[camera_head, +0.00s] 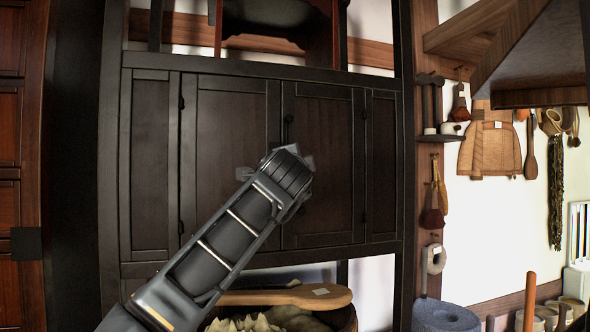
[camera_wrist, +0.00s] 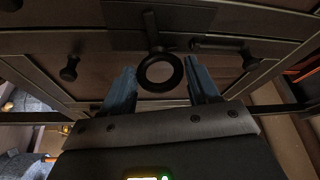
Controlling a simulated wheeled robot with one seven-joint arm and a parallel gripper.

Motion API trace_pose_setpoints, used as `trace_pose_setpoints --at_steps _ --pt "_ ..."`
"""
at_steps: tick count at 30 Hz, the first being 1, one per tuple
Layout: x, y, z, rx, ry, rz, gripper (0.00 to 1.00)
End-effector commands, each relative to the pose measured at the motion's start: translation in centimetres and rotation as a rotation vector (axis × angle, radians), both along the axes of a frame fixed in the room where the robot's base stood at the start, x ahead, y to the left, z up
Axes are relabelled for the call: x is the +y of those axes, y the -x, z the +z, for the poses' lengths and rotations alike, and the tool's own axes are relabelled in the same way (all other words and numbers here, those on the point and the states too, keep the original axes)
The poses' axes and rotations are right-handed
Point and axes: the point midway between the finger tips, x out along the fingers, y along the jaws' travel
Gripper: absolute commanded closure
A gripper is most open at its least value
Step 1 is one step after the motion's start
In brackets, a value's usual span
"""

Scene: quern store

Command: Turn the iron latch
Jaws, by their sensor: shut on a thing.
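The iron latch (camera_wrist: 160,72) shows in the wrist view as a dark ring hanging below a short bar on a dark plate, against the cabinet front. My gripper (camera_wrist: 162,85) has one blue-grey finger on each side of the ring and is shut on it. In the head view my gripper (camera_head: 300,168) reaches the middle of the dark wooden cabinet (camera_head: 232,130), over the seam between its central doors. There my wrist hides the latch's ring and the fingertips.
The cabinet doors look shut. A dark knob (camera_head: 288,119) sits above my gripper. Below stand a basket with pale lumps and a wooden paddle (camera_head: 290,297). A grey round stone (camera_head: 444,316) stands at lower right, and tools hang on the right wall.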

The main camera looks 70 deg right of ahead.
Motion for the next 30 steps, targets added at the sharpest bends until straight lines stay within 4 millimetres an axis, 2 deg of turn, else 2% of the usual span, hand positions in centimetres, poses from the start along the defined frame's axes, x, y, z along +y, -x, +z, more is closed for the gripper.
trace_pose_setpoints --at_steps 13,30 --pt "-0.04 -0.01 0.04 -0.188 -0.164 -0.001 0.70" --pt "-0.05 0.03 0.00 -0.223 -0.192 -0.001 0.70"
